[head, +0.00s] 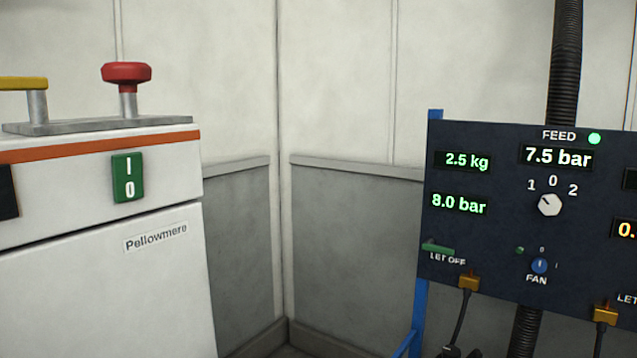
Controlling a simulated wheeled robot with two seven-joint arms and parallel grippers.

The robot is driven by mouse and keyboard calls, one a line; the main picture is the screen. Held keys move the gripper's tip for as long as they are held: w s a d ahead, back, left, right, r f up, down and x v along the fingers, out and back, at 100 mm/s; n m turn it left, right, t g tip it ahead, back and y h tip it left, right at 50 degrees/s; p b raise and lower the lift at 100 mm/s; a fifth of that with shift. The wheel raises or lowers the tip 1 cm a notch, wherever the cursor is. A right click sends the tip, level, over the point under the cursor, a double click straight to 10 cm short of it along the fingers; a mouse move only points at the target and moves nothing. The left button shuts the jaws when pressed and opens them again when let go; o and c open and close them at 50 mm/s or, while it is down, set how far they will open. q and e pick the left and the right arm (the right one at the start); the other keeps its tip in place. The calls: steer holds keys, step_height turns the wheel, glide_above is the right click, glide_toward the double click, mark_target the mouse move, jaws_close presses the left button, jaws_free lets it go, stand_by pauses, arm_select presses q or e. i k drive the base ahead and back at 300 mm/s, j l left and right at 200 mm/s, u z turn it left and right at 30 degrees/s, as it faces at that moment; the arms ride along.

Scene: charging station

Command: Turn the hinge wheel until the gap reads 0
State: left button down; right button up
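No part that I can name as the hinge wheel is in the head view, and no readout labelled gap shows. A white machine marked Pellowmere (100,285) stands at the left, cut off by the picture edge. On its top plate are a red knob (126,74) on a metal post and a yellow bar (22,83) on another post, partly out of view. I cannot tell whether either belongs to the hinge wheel. Neither of my grippers is in view.
A dark panel (480,240) at the right reads 2.5 kg, 8.0 bar and FEED 7.5 bar. A bare wall corner lies between machine and panel.

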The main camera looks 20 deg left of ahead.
mark_target(126, 74)
steer(key=k+l, duration=0.2)
steer(key=k, duration=0.25)
steer(key=u, duration=1.6)
